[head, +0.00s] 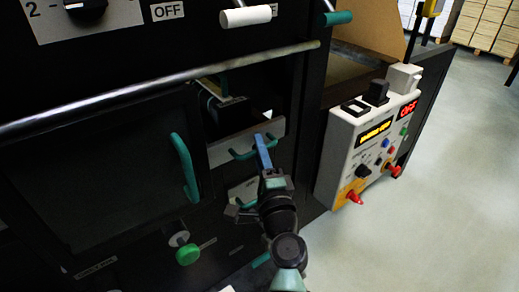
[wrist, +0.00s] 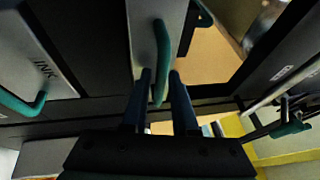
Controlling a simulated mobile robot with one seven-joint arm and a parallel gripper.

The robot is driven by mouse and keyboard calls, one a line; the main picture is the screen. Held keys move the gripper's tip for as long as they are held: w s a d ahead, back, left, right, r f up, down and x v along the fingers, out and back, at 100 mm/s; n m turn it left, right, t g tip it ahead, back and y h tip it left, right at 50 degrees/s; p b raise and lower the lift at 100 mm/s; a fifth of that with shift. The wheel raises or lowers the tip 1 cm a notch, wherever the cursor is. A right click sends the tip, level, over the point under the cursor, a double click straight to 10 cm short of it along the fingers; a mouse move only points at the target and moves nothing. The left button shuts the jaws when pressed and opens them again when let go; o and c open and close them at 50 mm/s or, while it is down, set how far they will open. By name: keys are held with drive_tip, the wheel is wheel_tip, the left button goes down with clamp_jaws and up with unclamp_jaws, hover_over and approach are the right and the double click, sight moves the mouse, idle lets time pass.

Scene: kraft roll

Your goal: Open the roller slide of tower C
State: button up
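The roller slide (head: 222,152) has a pale grey front with a teal bow handle (head: 241,155), in the cabinet's opening in the head view. My gripper (head: 263,152) reaches up to the right part of this handle. In the wrist view the grey front with the handle (wrist: 160,52) is at the top middle. No tower letter is readable.
A large dark door with a teal handle (head: 185,167) is on the left, with a green knob (head: 187,254) below. A steel rail (head: 160,88) crosses above. A white control box (head: 370,145) stands on the right. Open floor lies beyond.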

clamp_jaws()
idle(1.4)
